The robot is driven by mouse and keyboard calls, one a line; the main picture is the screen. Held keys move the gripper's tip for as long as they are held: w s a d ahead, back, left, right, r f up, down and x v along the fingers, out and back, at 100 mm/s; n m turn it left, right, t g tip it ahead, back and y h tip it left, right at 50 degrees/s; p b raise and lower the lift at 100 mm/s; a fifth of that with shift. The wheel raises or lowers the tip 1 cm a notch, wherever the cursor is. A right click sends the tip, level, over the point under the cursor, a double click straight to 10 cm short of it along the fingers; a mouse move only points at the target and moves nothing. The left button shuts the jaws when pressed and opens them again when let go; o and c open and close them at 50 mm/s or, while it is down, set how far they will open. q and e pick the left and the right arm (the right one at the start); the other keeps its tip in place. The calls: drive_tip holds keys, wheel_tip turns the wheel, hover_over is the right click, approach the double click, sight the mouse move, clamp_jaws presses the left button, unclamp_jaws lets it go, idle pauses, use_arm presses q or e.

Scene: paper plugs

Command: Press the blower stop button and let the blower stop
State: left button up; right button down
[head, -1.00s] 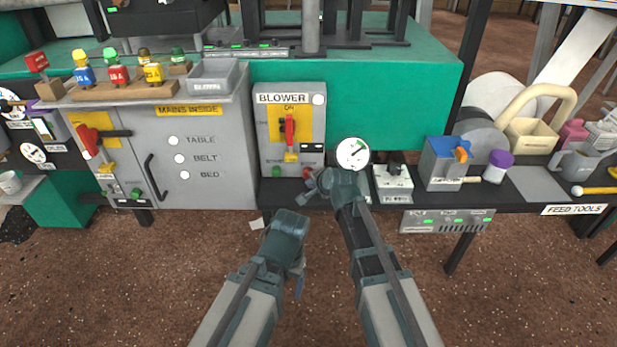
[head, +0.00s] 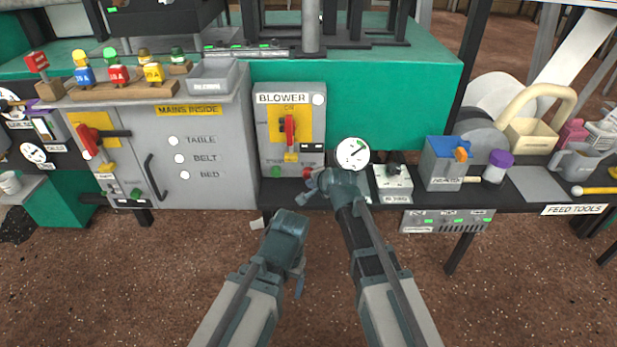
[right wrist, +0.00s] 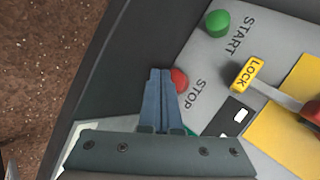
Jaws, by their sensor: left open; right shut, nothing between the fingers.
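The grey blower panel (head: 264,110) stands at the centre, with a red lever (head: 290,130) on a yellow plate. The red stop button (head: 307,172) sits low on its right side, and the green start button (head: 276,171) low on its left. My right gripper (head: 311,186) is shut and empty, just below the stop button. In the right wrist view its fingertips (right wrist: 160,74) lie right beside the stop button (right wrist: 180,80); I cannot tell whether they touch. The start button (right wrist: 218,22) is farther off. My left gripper (head: 287,232) hangs low before the bench, its fingers poorly seen.
A round gauge (head: 353,153) and a small switch box (head: 393,182) stand right of the panel. The grey mains cabinet (head: 220,150) is at left. A yellow LOCK tag (right wrist: 248,71) shows beside the buttons. The floor in front is open.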

sight(311, 204)
idle(0.4)
drive_tip(key=shift+w, duration=0.45)
drive_tip(key=shift+w, duration=0.5)
idle(0.6)
idle(0.4)
drive_tip(key=shift+s, duration=0.95)
drive_tip(key=shift+s, duration=2.55)
drive_tip(key=shift+a, duration=0.1)
